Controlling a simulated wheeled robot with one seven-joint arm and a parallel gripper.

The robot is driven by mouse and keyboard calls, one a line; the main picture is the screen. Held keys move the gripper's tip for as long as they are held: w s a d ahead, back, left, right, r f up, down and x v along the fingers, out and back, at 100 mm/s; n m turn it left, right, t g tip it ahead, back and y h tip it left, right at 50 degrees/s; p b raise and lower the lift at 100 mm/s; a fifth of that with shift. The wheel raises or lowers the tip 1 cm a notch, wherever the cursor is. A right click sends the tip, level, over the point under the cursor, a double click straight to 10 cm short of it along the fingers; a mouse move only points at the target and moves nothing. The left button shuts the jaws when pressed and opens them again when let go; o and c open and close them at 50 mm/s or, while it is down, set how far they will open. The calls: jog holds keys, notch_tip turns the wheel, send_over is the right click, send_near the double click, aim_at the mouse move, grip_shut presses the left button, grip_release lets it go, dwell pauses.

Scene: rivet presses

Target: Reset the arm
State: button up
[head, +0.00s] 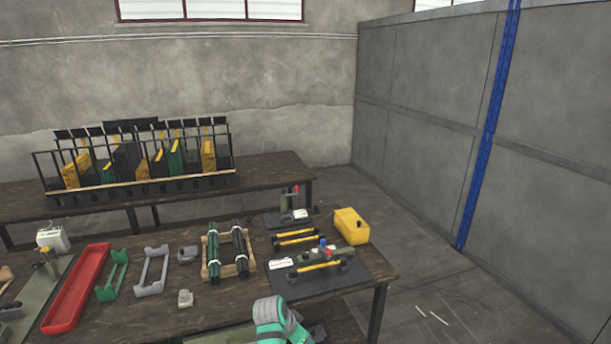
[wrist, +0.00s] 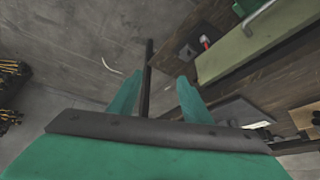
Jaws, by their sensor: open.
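My gripper (wrist: 160,77) shows in the wrist view as two green fingers standing apart, with nothing between them. It is open and empty. Behind the fingers are the grey floor and a dark table leg. In the head view a green and grey part of my arm (head: 276,322) shows at the bottom, at the front edge of the wooden workbench (head: 225,308). My fingers cannot be made out in that view.
The bench holds a red tray (head: 77,290), green and grey brackets, dark rods in a wooden rack (head: 226,252), yellow-handled tools on a dark mat (head: 330,280) and a yellow box (head: 351,226). A rack of panels (head: 140,160) stands behind. Floor right of the bench is mostly clear.

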jog(key=s+d+f+n+t+y, duration=0.2)
jog(key=s+f+n+t, duration=0.25)
jog(key=s+f, duration=1.35)
jog(key=s+r+n+t+y, duration=0.1)
jog(key=s+r+n+t, duration=0.2)
jog(key=s, duration=1.4)
jog(key=s+r+n+t, duration=0.1)
jog(key=s+r+t, duration=0.2)
jog(key=s+r, duration=1.7)
notch_tip(320, 180, up, 3)
jog(key=shift+a+r+y, duration=0.1)
jog(key=shift+a+y, duration=0.2)
jog(key=shift+a, duration=0.05)
